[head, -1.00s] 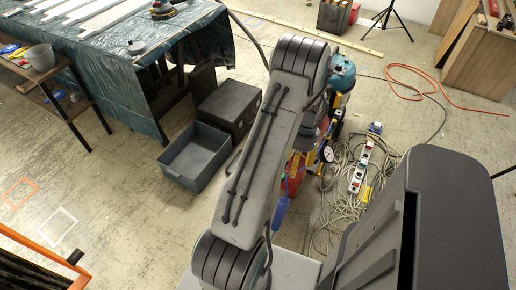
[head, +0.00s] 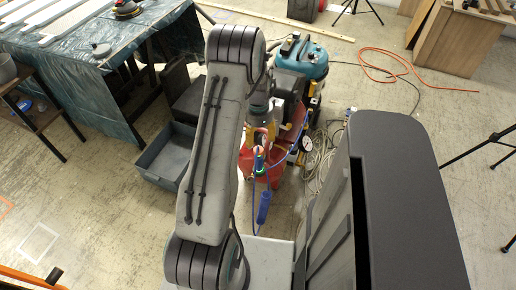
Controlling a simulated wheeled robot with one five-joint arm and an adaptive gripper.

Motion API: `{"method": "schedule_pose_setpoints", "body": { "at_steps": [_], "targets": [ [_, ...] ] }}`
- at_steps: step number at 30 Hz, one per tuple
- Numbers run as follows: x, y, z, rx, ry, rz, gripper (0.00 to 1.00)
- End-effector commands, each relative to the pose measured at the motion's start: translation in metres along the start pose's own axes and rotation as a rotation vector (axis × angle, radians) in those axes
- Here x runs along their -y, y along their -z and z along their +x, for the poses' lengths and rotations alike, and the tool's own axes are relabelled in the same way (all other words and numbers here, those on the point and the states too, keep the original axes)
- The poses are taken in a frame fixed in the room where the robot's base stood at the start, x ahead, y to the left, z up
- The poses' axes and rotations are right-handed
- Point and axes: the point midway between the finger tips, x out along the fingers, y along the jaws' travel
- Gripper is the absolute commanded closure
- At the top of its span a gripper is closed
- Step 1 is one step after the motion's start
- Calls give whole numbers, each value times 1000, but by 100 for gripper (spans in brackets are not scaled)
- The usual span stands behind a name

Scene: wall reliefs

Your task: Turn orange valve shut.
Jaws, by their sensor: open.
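I cannot make out an orange valve in the head view. A red tank-like object (head: 257,172) stands on the floor just right of my raised arm. Something blue and hose-like (head: 263,207) hangs in front of it, and a round white gauge (head: 307,144) shows at its right. My arm stands up through the middle of the view and bends away at the top. Its far end is behind the upper link among dark parts, and I cannot pick out gripper fingers there.
A teal vacuum (head: 305,62) stands behind the red object. Cables (head: 322,165) lie on the floor to its right. A grey open bin (head: 163,158) and a covered table (head: 95,70) are at left. An orange hose (head: 372,68) lies at back right. Floor at lower left is mostly clear.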

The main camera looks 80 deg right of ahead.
Motion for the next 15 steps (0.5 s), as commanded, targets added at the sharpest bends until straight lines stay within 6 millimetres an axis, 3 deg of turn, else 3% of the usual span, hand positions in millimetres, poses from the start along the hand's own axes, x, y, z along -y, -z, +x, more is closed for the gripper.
{"method": "schedule_pose_setpoints", "body": {
  "at_steps": [15],
  "targets": [
    [-1,0,57,2,-3,14,39]
  ]
}}
